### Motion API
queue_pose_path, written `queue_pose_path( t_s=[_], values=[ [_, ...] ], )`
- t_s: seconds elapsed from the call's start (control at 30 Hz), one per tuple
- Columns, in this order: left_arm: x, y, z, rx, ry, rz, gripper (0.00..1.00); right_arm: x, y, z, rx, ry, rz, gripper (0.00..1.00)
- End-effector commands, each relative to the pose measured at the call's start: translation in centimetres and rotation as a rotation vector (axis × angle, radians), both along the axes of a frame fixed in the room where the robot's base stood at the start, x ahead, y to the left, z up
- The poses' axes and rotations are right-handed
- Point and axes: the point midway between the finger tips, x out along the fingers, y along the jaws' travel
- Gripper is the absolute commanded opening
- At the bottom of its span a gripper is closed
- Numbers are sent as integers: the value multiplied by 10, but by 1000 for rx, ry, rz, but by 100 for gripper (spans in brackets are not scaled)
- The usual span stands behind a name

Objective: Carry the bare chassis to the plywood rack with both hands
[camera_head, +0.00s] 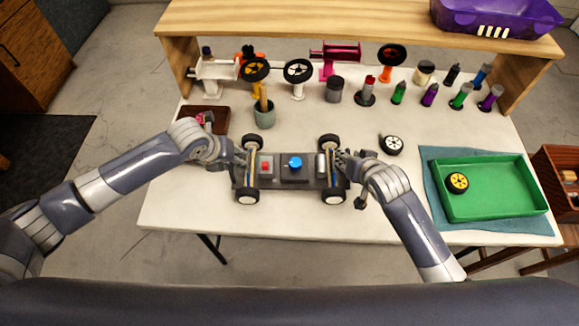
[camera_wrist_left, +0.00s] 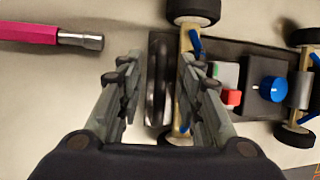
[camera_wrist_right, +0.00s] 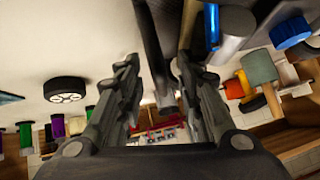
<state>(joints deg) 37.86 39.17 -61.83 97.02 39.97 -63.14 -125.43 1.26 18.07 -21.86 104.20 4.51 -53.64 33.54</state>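The chassis (camera_head: 278,172) is a dark plate with a wheel at each corner, a red block and a blue round cap. It lies level in the middle of the white table. My left gripper (camera_head: 239,156) is at its left end. In the left wrist view its fingers (camera_wrist_left: 159,70) stand apart on both sides of a dark end bar (camera_wrist_left: 158,95). My right gripper (camera_head: 343,157) is at the right end. Its fingers (camera_wrist_right: 157,75) stand apart with a dark bar (camera_wrist_right: 157,45) between them. The plywood rack (camera_head: 330,18) spans the table's back.
A purple crate (camera_head: 463,20) is on the rack's right end. A loose wheel (camera_head: 391,146) and a green tray (camera_head: 463,209) lie to the right. The table's front strip is clear.

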Motion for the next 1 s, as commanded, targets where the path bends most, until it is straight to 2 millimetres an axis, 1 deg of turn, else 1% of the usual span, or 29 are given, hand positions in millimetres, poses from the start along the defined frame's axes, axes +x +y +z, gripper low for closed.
queue_pose_path(
  t_s=[0.23, 0.27, 0.3, 0.4, 0.77, 1.0],
  values=[
    [0, 0, 0, 0, 0, 0, 33, 0, 0, 0, 0, 0, 0, 34],
    [0, 0, 0, 0, 0, 0, 29, 0, 0, 0, 0, 0, 0, 29],
    [0, 0, 0, 0, 0, 0, 20, 0, 0, 0, 0, 0, 0, 20],
    [0, 0, 0, 0, 0, 0, 0, 0, 0, 0, 0, 0, 0, 0],
    [0, 0, 0, 0, 0, 0, 0, 0, 0, 0, 0, 0, 0, 0],
    [2, 0, 4, -2, -4, 0, 0, 1, 0, 5, 1, -5, 0, 0]
  ],
)
